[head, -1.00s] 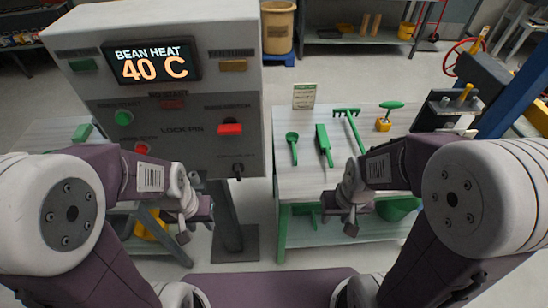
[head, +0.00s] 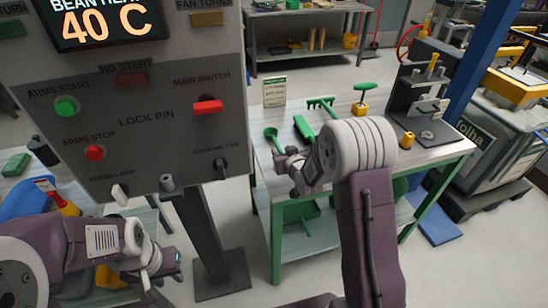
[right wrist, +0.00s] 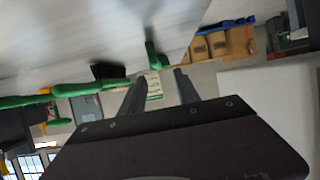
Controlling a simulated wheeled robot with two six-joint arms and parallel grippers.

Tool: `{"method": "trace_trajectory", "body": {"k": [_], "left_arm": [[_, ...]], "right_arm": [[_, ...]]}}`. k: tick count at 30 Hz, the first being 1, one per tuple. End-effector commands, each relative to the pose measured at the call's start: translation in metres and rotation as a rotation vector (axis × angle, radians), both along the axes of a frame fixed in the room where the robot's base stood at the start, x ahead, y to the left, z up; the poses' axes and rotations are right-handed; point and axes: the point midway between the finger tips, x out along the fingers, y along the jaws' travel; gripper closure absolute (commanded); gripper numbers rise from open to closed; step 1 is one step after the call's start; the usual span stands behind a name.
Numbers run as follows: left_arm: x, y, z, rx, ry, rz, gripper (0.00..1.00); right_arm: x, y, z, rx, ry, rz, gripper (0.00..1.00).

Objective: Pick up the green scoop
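The green scoop (head: 272,136) lies on the pale-topped table near its left edge, its bowl visible in the head view. My right gripper (head: 284,170) is just in front of it, apart from the bowl, and its wrist hides part of the scoop's handle. In the right wrist view my right gripper (right wrist: 161,88) has its two fingers spread with nothing held. A green piece (right wrist: 152,52) beyond the fingers looks like the scoop, though I cannot be sure. My left gripper (head: 168,272) is low at the left, below the control panel, its fingers unclear.
A green brush (head: 303,127), a green rake (head: 322,103) and a small sign (head: 274,92) are on the table (head: 437,158). A black stand (head: 425,85) is at its right. The grey control panel (head: 150,125) stands close on the left.

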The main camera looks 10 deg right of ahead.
Motion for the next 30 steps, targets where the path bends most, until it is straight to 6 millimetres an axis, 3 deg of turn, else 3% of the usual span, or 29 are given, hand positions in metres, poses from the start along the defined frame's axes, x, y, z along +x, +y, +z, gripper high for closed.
{"method": "trace_trajectory", "body": {"k": [1, 7, 13, 19, 25, 30], "left_arm": [[0.000, 0.000, -0.011, 0.000, -0.001, 0.000, 0.66], [0.000, 0.000, -0.008, 0.000, -0.001, 0.000, 0.66], [0.000, 0.000, -0.007, 0.000, -0.001, 0.000, 0.66], [0.000, 0.000, -0.007, 0.000, -0.001, 0.000, 0.66], [0.000, 0.000, -0.004, 0.000, -0.001, 0.000, 0.66], [0.000, 0.000, -0.005, 0.000, -0.001, 0.000, 0.66]], "right_arm": [[0.003, -0.001, -0.013, 0.000, -0.013, 0.000, 0.62], [0.008, -0.001, -0.011, 0.002, -0.027, 0.002, 0.62], [0.036, -0.001, -0.023, 0.002, -0.024, 0.002, 0.62], [0.044, -0.001, -0.026, 0.001, -0.024, 0.001, 0.62], [0.077, -0.003, -0.038, 0.002, -0.023, 0.002, 0.62], [0.091, -0.003, -0.043, 0.002, -0.024, 0.002, 0.62]]}}
